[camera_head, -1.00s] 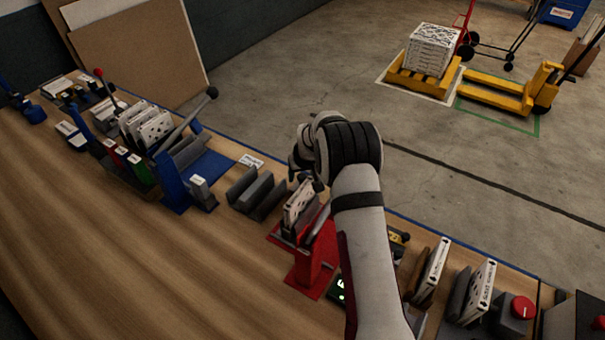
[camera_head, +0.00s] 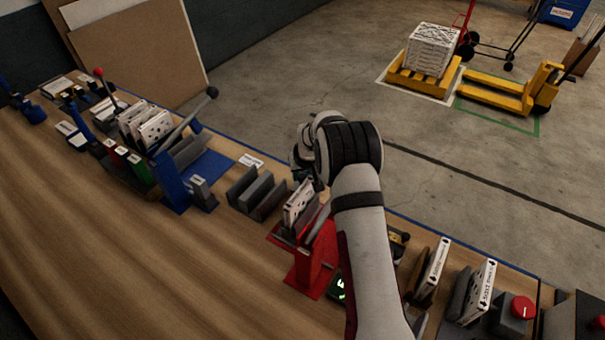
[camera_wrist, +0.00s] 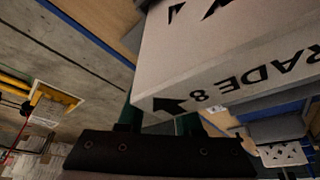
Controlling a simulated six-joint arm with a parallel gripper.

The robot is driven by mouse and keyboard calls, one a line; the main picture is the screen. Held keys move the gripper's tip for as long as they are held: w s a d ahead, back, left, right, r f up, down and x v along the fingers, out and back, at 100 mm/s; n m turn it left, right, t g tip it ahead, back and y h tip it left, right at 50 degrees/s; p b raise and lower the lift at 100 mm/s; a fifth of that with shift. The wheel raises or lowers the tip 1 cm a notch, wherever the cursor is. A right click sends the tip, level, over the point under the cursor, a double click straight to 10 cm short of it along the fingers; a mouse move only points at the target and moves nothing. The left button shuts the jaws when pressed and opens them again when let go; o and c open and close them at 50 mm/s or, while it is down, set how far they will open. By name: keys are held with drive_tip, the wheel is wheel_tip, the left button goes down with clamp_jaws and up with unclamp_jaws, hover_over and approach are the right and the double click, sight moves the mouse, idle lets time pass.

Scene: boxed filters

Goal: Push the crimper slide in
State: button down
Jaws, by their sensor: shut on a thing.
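A red stand (camera_head: 318,258), which looks like the crimper, is on the bench with a grey bar (camera_head: 319,219) at its top; I cannot tell for sure which part is its slide. A white boxed filter (camera_head: 299,204) stands upright in it. My gripper (camera_head: 311,184) is over the far side of this box, its fingertips mostly hidden by the wrist. In the wrist view, a box marked "GRADE 8" (camera_wrist: 240,82) fills the upper part, its corner at the green fingers (camera_wrist: 158,118). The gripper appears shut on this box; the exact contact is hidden.
A grey slotted holder (camera_head: 257,195) and a blue lever press (camera_head: 177,188) stand to the left. More boxed filters (camera_head: 434,266) and a red button unit (camera_head: 520,310) are to the right. Bare bench (camera_head: 130,255) lies in front.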

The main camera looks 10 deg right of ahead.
idle(0.8)
drive_tip(key=shift+s+d, duration=1.2)
drive_tip(key=c, duration=0.6)
unclamp_jaws()
